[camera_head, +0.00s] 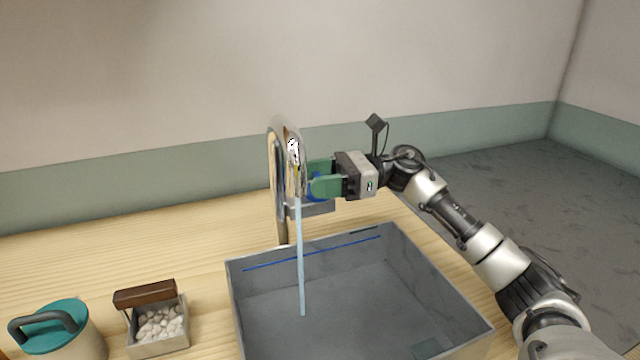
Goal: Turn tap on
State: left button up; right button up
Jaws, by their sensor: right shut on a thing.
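A shiny metal tap (294,165) stands on an upright mount at the back of the table. A pale blue vertical streak (301,260), which looks like running water, drops from it into the grey basin (462,322). My right gripper (317,180), with green fingers, reaches in from the right. It is shut on a small blue part at the tap's right side, which looks like the tap handle (317,190). The fingers hide most of that part. My left gripper is not in view.
A small box of pale stones (160,347) with a brown bar stands at the front left. Next to it is a pot with a teal lid (55,328). A thin blue line (318,252) runs along the basin's back wall. The wooden table left of the tap is clear.

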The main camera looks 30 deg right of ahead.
jog(key=shift+r, duration=0.1)
jog(key=o, duration=0.9)
jog(key=shift+s+d, duration=0.1)
jog(key=shift+d, duration=0.25)
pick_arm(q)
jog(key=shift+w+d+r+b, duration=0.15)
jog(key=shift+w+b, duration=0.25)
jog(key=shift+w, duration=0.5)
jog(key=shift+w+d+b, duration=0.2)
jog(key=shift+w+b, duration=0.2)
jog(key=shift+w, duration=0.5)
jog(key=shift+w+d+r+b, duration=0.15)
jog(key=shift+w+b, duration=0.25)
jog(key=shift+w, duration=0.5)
pick_arm(e)
jog(key=shift+v, duration=5)
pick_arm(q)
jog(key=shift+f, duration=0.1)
